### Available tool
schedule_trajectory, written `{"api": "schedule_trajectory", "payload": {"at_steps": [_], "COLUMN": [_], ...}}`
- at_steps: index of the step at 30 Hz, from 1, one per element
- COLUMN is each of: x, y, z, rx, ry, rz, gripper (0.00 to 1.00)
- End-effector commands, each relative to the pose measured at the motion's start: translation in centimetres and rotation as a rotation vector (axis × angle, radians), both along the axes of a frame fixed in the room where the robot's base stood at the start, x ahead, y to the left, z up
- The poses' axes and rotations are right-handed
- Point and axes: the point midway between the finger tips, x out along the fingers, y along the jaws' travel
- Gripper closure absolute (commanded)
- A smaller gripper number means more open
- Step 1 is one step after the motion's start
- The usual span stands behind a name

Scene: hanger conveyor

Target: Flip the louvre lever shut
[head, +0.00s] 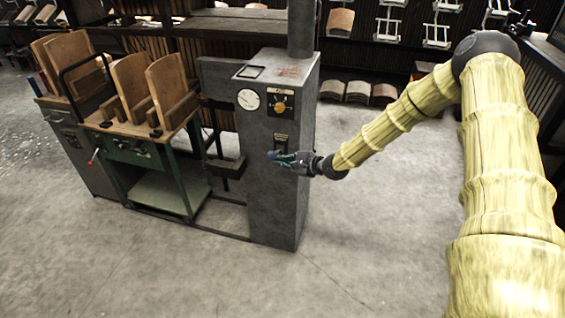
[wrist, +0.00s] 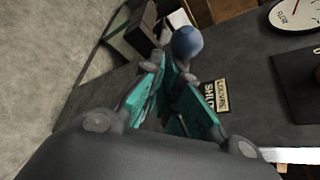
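The louvre lever (wrist: 187,42) has a round blue knob and shows just past my fingertips in the wrist view. My gripper (wrist: 175,70) has teal pads. Its fingers are drawn close together around the lever's stem below the knob, and parts of the stem are hidden by them. A "LOUVRE SHUT" label (wrist: 216,96) is on the dark panel to the right of the fingers. In the head view my gripper (head: 284,158) is at the lower front of the grey cabinet (head: 270,204), and the lever is small and hard to make out there.
The cabinet carries a white round gauge (head: 248,99) and an orange dial (head: 281,106) above my gripper. A green-framed cart (head: 150,160) with wooden seat shells (head: 131,83) stands to the left. The concrete floor in front is clear.

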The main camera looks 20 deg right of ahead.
Motion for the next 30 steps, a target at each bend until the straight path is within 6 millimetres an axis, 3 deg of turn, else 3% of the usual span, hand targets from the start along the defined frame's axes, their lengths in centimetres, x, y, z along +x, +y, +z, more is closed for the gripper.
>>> {"api": "schedule_trajectory", "payload": {"at_steps": [10, 30], "x": [-0.2, -4.8], "y": [-1.2, -6.7], "z": [-4.5, 0.0], "rx": [0.003, 0.003], "ry": [0.004, 0.002], "rz": [-0.005, -0.006], "gripper": [1.00, 1.00]}}
